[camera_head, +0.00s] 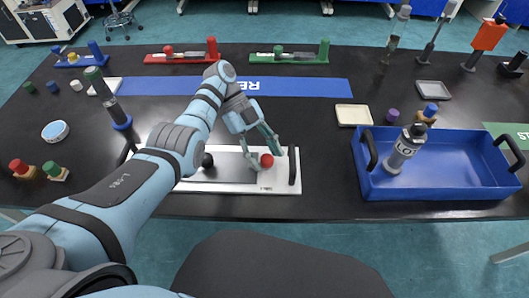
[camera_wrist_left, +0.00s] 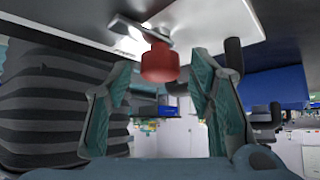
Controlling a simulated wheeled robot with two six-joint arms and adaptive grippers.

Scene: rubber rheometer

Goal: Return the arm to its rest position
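My left gripper (camera_head: 264,158) reaches in over a white tray (camera_head: 232,188) with a grey plate on it at the front middle of the table. Its two fingers are apart, and a red round piece (camera_head: 267,161) lies at the fingertips. In the left wrist view, the open fingers stand on either side of the red piece (camera_wrist_left: 160,63), with gaps showing on both sides. A black knob (camera_head: 207,160) sits on the left part of the tray, partly behind my arm. My right gripper is not in view.
A blue crate (camera_head: 440,190) holding a grey bottle (camera_head: 405,150) stands right of the tray. A blue banner (camera_head: 310,88) lies behind, with a red rack (camera_head: 180,57) and a green rack (camera_head: 290,57) farther back. Small weights (camera_head: 22,168) stand at the left. Bare table lies between tray and crate.

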